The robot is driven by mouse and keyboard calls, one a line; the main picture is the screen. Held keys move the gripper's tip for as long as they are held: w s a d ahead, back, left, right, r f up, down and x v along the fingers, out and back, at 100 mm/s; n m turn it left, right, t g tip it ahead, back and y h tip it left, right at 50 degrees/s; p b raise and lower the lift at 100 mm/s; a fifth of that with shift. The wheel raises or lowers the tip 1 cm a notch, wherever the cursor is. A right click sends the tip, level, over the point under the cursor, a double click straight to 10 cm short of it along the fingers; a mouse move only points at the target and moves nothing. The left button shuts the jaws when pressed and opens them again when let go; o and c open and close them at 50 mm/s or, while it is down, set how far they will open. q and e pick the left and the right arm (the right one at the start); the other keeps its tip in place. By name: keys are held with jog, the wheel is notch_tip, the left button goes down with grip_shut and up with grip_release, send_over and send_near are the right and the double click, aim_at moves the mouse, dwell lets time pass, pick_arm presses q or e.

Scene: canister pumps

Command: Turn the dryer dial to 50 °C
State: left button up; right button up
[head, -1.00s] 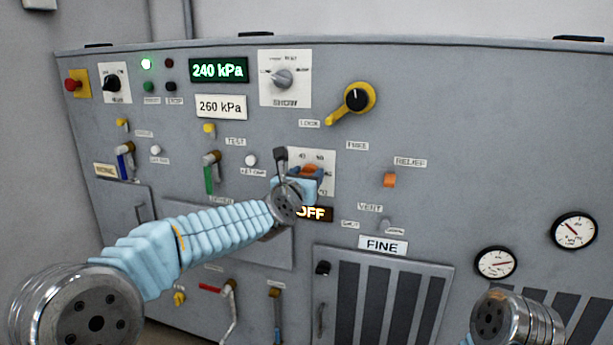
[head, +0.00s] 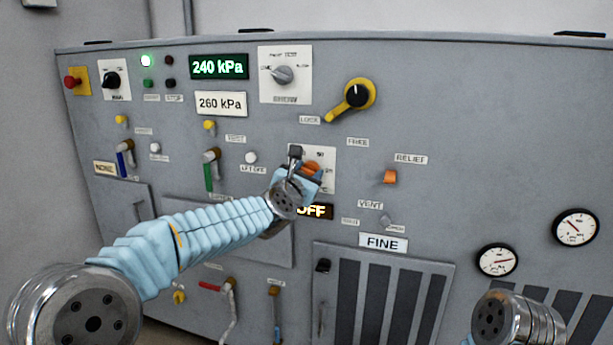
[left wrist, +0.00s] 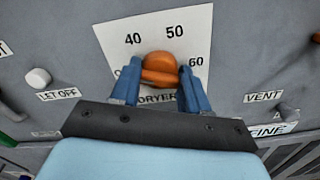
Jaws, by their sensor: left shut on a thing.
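The dryer dial is an orange knob (left wrist: 160,66) on a white scale plate (left wrist: 200,28) marked 40, 50 and 60, with "DRYER" below. My left gripper (left wrist: 160,88) is shut on the knob, with one blue finger on each side. I cannot tell exactly which mark the knob points to. In the head view the knob (head: 312,167) is partly hidden by my left gripper (head: 305,178). The display (head: 315,211) just below reads OFF, its left end covered by my wrist. My right gripper is not in view; only part of my right arm shows at the bottom right.
A white LET OFF button (left wrist: 38,78) is left of the dial. An orange relief switch (head: 390,177) and a small vent lever (head: 385,220) are to its right. A yellow lever (head: 352,97) is above right. A vented door (head: 380,290) is below.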

pick_arm(q)
jog(key=m, duration=0.4)
jog(key=shift+r+m, duration=0.3)
jog(key=shift+r, duration=0.05)
jog(key=m, duration=0.5)
jog(key=shift+s+d, duration=0.1)
jog(key=shift+d, duration=0.05)
jog(key=m, duration=0.6)
jog(key=shift+f+p, duration=0.2)
jog(key=shift+p, duration=0.1)
jog(key=m, duration=0.4)
jog(key=shift+d+f, duration=0.1)
jog(key=shift+f, duration=0.2)
jog(key=o, duration=1)
jog(key=shift+f, duration=0.1)
